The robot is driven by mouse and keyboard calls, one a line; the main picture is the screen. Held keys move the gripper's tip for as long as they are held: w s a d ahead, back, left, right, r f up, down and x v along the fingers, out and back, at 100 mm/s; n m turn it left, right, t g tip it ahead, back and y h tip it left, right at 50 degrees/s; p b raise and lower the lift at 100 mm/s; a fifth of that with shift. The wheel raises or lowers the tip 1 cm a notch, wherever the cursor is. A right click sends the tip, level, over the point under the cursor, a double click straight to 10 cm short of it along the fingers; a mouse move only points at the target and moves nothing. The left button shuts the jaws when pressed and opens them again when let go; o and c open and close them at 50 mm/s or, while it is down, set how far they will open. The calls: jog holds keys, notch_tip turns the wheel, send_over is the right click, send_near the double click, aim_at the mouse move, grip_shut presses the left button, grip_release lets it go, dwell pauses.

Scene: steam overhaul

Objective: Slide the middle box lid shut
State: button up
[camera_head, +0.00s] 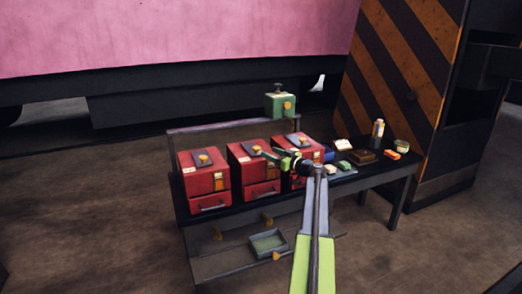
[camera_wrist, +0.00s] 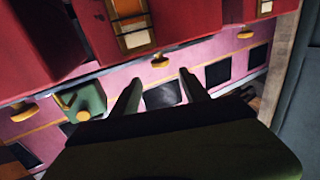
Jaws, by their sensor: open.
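The middle red box (camera_head: 255,176) stands on the dark table between two similar red boxes. Its top carries a dark plate with a yellow knob (camera_head: 256,149); how far the lid is slid cannot be made out. A yellow-orange latch shows on its front. My gripper (camera_head: 268,154) is in front of the middle box's upper right, partly covering it and the right box. In the wrist view my gripper (camera_wrist: 158,92) is open, with nothing between the fingers. A red box front with an orange latch (camera_wrist: 133,22) shows above the fingers there; which box it is cannot be told.
The left red box (camera_head: 203,184) and right red box (camera_head: 310,148) flank the middle one. A green box (camera_head: 280,105) stands behind. Small items, a brown box (camera_head: 362,157) and a bottle (camera_head: 378,133) lie right. A grey tray (camera_head: 268,242) is on the lower shelf.

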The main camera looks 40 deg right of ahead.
jog(key=s, duration=0.7)
jog(key=shift+s, duration=0.35)
jog(key=w+a+f+n+g+y, duration=0.1)
jog(key=w+a+f+g+y, duration=0.2)
jog(key=a, duration=0.5)
jog(key=w+a+f+y, duration=0.1)
jog(key=w+a+f, duration=0.3)
jog(key=a, duration=0.5)
jog(key=w+a+f+g+y, duration=0.1)
jog(key=a+f+g, duration=0.35)
jog(key=a, duration=0.95)
jog(key=w+a+f+g+y, duration=0.1)
jog(key=a+f+g, duration=0.3)
jog(key=a, duration=0.9)
jog(key=s+a+f+g+h, duration=0.35)
jog(key=s+a, duration=0.35)
jog(key=a, duration=0.4)
jog(key=s+a+f+g+h, duration=0.25)
jog(key=s+a+f, duration=0.35)
jog(key=a, duration=0.5)
notch_tip(320, 180, up, 21)
jog(key=s+m+p, duration=0.1)
jog(key=p, duration=1.8)
jog(key=shift+s+d+p, duration=0.25)
jog(key=shift+s+p, duration=0.1)
